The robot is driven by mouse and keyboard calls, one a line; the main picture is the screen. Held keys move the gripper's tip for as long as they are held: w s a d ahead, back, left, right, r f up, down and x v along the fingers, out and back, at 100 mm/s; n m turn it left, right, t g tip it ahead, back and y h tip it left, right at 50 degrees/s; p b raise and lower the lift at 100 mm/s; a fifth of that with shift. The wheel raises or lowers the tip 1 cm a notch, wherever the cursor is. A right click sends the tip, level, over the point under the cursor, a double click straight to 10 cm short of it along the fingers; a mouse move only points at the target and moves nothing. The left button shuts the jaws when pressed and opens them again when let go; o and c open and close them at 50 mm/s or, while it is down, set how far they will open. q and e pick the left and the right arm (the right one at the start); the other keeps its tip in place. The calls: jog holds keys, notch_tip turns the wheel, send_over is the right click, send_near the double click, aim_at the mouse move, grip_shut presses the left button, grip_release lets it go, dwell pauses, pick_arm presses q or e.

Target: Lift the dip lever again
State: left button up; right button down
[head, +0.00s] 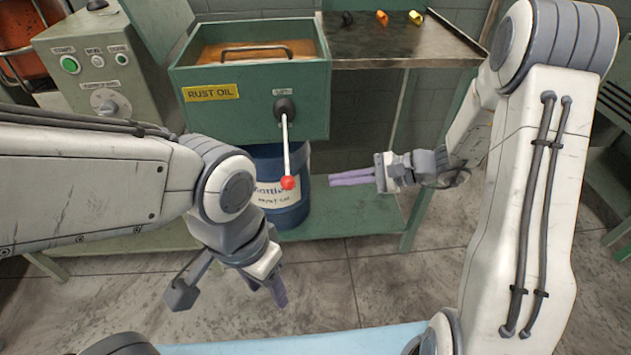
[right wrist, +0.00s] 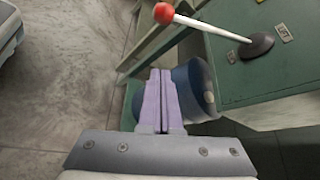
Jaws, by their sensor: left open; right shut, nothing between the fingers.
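The dip lever (head: 286,145) is a pale rod with a red ball knob (head: 288,182) on the front of the green rust oil tank (head: 255,115). It hangs down from its dark pivot, knob lowest. In the right wrist view the red knob (right wrist: 163,13) is at the top, beyond my fingertips. My right gripper (head: 333,180) is shut and empty, to the right of the knob and apart from it; its purple fingers (right wrist: 160,80) lie together. My left gripper (head: 280,292) is open and empty, low over the floor in front of the bench.
A blue drum (head: 283,212) with a label stands on the green lower shelf (head: 365,222) behind the knob. A control box (head: 100,65) with buttons is left of the tank. A dark metal table (head: 400,45) with small coloured parts is at the right. The tank holds a handled basket.

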aim_at(286, 154)
jog(key=b+x, duration=0.3)
jog(key=x, duration=0.7)
pick_arm(q)
notch_tip(286, 154, down, 3)
jog(key=shift+r, duration=0.2)
pick_arm(e)
jog(key=s+r, duration=0.2)
jog(key=r, duration=0.1)
jog(key=shift+s+a+r, duration=0.2)
jog(key=shift+r, duration=0.05)
pick_arm(q)
jog(key=shift+p, duration=0.3)
